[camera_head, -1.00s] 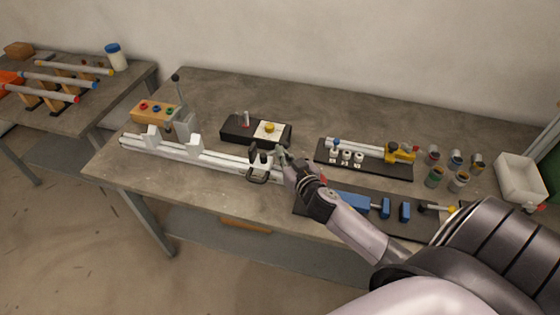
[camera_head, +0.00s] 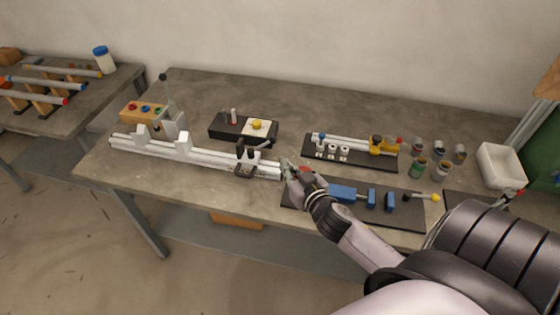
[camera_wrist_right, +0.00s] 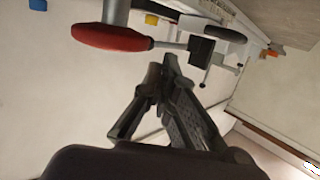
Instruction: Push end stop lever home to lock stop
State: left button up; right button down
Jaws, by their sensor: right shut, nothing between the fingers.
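The black end stop (camera_head: 246,156) sits near the right end of the pale rail (camera_head: 205,160) on the bench. A dark loop-shaped part shows low on its front; the lever's exact position is too small to tell. My right gripper (camera_head: 285,164) is shut and empty at the rail's right end, apart from the end stop. In the right wrist view my fingertips (camera_wrist_right: 163,68) come together with nothing between them. A red-ended handle (camera_wrist_right: 112,38) on a metal rod leads to a black block (camera_wrist_right: 202,50) beyond the fingertips. My left gripper is out of view.
A black box with a yellow button (camera_head: 257,125) stands behind the rail. A black board with blue blocks (camera_head: 345,192) lies right of my gripper, partly under my arm. Another board (camera_head: 335,157) with rods stands behind it. Several cups (camera_head: 418,167) and a white bin (camera_head: 500,165) are farther right.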

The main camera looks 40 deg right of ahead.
jog(key=v, duration=0.4)
jog(key=shift+r, duration=0.15)
jog(key=shift+d, duration=0.1)
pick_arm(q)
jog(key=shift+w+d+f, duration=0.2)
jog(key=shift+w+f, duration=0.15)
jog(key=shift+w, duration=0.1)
pick_arm(e)
jog(key=shift+s, duration=0.25)
